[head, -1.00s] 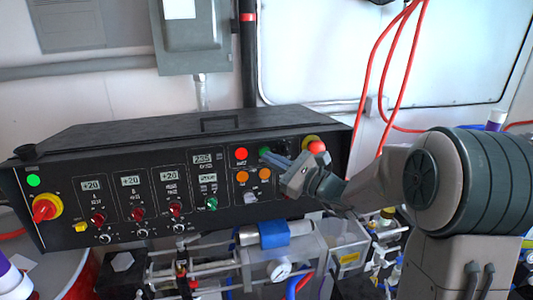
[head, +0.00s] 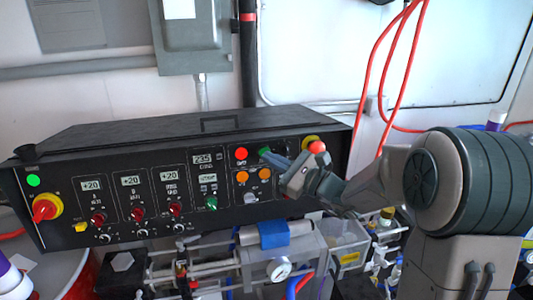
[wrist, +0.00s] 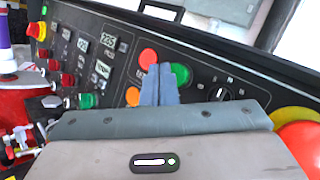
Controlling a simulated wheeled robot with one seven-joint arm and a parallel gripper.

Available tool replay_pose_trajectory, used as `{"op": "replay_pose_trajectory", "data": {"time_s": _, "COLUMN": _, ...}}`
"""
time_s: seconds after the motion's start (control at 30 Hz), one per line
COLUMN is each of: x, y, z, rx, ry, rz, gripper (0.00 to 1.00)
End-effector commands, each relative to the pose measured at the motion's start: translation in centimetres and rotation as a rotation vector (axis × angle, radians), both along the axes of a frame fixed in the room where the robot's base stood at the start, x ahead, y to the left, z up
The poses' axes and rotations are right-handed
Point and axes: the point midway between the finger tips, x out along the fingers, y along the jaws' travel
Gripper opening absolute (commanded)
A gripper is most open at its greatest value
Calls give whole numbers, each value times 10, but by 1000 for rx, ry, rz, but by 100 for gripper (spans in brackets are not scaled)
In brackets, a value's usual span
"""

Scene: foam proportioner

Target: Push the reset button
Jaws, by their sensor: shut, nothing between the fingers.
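The black control panel (head: 120,215) carries a red button (head: 241,153), two orange buttons (head: 242,177) (head: 265,174) and a green button (head: 264,151) in its right part. Their labels are too small to read, so I cannot tell which is the reset button. My gripper (head: 268,156) is shut and empty, with its blue-grey fingers pointing at the panel. In the wrist view the fingertips (wrist: 168,72) lie over part of the green button (wrist: 181,76), right of the red button (wrist: 148,57) and the orange one (wrist: 132,97). I cannot tell whether they touch it.
A red mushroom button on a yellow collar (head: 317,146) sits close to my gripper at the panel's right end; it also shows in the wrist view (wrist: 301,140). A black rotary knob (wrist: 219,94) is right of the fingers. Pipes and a gauge (head: 279,270) lie below the panel.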

Motion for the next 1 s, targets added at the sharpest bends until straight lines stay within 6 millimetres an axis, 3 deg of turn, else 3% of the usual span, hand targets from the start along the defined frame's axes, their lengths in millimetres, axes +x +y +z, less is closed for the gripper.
{"op": "replay_pose_trajectory", "data": {"time_s": 1.0, "x": 8, "y": 3, "z": -2, "rx": 0, "ry": 0, "rz": 0, "gripper": 0}}
